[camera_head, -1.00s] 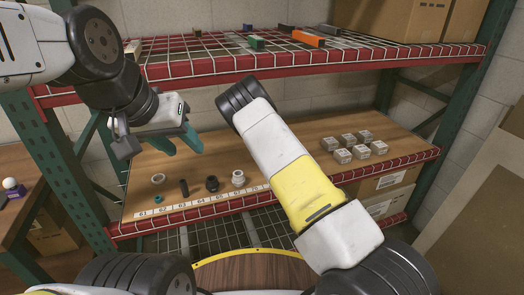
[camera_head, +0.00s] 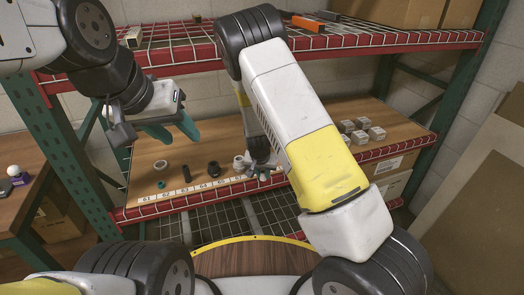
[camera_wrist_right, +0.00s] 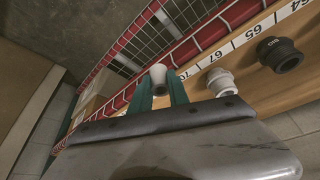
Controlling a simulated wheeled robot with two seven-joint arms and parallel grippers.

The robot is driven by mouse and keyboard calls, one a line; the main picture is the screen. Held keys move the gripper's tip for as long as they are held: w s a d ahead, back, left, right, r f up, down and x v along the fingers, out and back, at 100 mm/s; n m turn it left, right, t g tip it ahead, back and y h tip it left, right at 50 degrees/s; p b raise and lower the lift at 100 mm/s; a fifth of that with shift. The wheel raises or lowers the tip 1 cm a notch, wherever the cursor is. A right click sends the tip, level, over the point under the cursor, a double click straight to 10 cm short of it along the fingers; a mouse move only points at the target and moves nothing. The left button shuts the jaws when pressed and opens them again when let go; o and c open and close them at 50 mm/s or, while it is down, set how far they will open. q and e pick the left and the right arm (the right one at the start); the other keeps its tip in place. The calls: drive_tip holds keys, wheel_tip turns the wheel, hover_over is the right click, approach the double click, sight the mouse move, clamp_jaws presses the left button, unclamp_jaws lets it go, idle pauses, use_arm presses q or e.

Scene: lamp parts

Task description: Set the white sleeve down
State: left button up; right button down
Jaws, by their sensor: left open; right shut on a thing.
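The white sleeve (camera_wrist_right: 158,76) is between the teal fingers of my right gripper (camera_wrist_right: 160,90) in the right wrist view. In the head view my right gripper (camera_head: 263,172) is low over the middle shelf board (camera_head: 300,130), near its front edge, just right of a white flanged fitting (camera_head: 240,163). The sleeve is hard to make out there, and I cannot tell whether it touches the board. My left gripper (camera_head: 172,130) is open and empty above the left part of the same board.
A grey ring (camera_head: 160,165), a small teal part, a dark cylinder (camera_head: 186,173) and a black fitting (camera_head: 214,168) stand left of the white fitting, behind a numbered strip. Several small boxes (camera_head: 362,132) stand to the right. The wire shelf (camera_head: 190,40) hangs above.

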drive_tip(key=w, duration=0.5)
drive_tip(key=w+f, duration=0.1)
drive_tip(key=w, duration=0.4)
drive_tip(key=w+d, duration=0.1)
drive_tip(key=w, duration=0.4)
drive_tip(key=shift+w+f, duration=0.1)
drive_tip(key=shift+f, duration=1.85)
drive_tip(key=shift+f, duration=0.15)
drive_tip(key=c, duration=1.3)
unclamp_jaws()
drive_tip(key=shift+o, duration=0.2)
